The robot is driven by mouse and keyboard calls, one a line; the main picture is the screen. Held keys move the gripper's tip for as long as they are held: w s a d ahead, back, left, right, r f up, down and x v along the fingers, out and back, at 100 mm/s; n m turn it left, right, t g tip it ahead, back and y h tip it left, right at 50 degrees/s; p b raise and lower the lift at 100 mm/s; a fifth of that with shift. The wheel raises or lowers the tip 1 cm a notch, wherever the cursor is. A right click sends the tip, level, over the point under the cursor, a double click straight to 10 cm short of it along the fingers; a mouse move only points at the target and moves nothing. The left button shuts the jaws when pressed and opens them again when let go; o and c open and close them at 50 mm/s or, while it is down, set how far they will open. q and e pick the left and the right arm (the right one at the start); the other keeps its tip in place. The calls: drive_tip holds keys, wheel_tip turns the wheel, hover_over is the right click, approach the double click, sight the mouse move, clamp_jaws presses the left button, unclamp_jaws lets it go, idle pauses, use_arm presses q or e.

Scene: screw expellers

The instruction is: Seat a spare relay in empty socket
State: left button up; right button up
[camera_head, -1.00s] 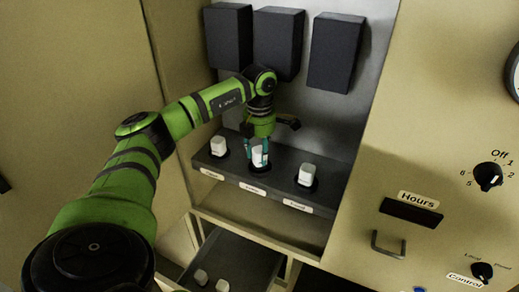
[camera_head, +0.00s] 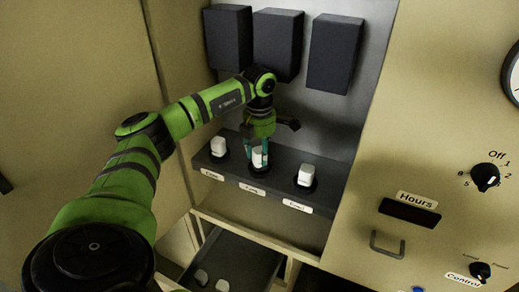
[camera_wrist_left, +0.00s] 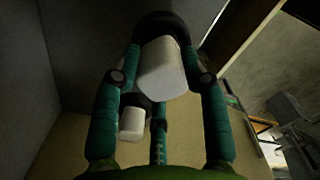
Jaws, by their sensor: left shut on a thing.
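The relay (camera_head: 257,160) is a white rounded block at the middle socket (camera_head: 258,171) on the dark shelf. My left gripper (camera_head: 264,152) is over it with its teal fingers shut on it. In the left wrist view the same relay (camera_wrist_left: 162,72) is between my left gripper's fingers (camera_wrist_left: 162,62), with the dark round socket (camera_wrist_left: 160,22) at its far end. I cannot tell whether the relay is fully down in the socket. My right gripper is out of view.
White relays stand in the left socket (camera_head: 218,146) and right socket (camera_head: 305,175), close on both sides. Dark boxes (camera_head: 336,52) hang on the wall above. The open drawer (camera_head: 245,256) is below the shelf. A control panel with knobs (camera_head: 486,177) and a handle (camera_head: 387,244) is at right.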

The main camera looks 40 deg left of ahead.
sight(260, 149)
use_arm(q)
drive_tip(key=shift+f+b, duration=0.45)
drive_tip(key=shift+f, duration=0.25)
drive_tip(key=o, duration=0.9)
drive_tip(key=shift+r, duration=0.1)
wheel_tip(260, 149, up, 6)
drive_tip(key=p, duration=0.4)
drive_tip(key=shift+p, duration=0.4)
drive_tip(key=shift+r, duration=2.5)
